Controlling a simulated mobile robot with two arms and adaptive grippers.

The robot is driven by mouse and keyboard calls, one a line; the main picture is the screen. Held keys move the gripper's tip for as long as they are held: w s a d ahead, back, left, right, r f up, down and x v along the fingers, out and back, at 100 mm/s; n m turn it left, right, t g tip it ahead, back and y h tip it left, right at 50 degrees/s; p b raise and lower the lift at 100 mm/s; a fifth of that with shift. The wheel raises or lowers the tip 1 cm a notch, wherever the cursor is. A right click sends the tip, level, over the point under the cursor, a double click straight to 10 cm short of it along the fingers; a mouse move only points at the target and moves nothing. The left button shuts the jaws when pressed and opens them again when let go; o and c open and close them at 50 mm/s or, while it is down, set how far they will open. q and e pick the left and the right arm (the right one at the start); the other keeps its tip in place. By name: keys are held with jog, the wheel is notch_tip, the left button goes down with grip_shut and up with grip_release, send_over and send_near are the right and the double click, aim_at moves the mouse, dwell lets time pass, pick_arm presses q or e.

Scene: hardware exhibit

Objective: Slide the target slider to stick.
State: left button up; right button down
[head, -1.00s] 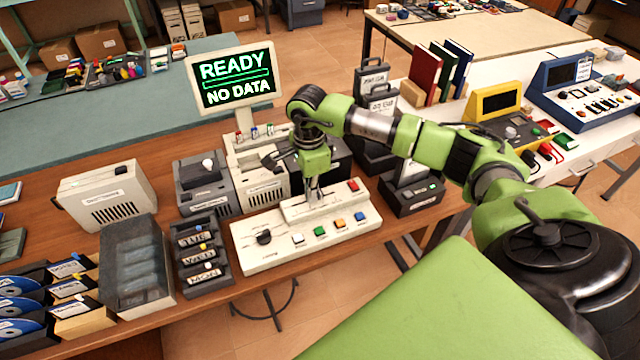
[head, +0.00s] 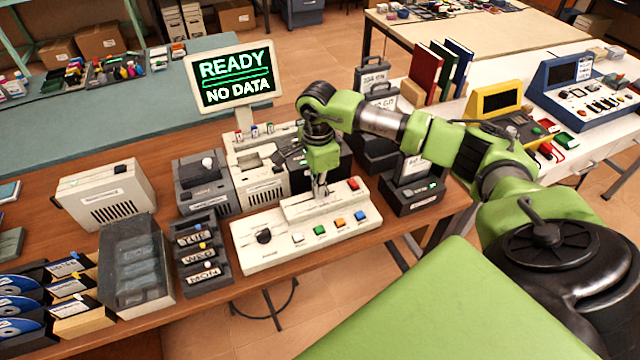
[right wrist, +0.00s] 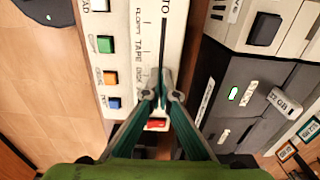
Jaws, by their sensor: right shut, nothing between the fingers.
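A cream control panel (head: 258,258) stands at the front of the wooden table. Its raised back strip carries a dark slider slot (right wrist: 163,45), with the labels TO, FLOPPY and TAPE readable beside it in the right wrist view. The slider knob is hidden or too small to make out at the fingertips. My left gripper is not in view.
A dark knob (head: 264,236) and white, green, orange and blue (head: 360,216) buttons line the panel's front. A screen (head: 234,80) behind reads READY, NO DATA. Dark drive units (head: 412,193) stand close to the panel's right, and a labelled rack (head: 204,256) to its left.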

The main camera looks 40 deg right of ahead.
jog(key=shift+s+d, duration=0.15)
jog(key=shift+d, duration=0.6)
jog(key=shift+a+b, duration=0.3)
jog(key=shift+r, duration=0.1)
notch_tip(320, 180, up, 7)
jog(key=p, duration=0.4)
dwell(0.5)
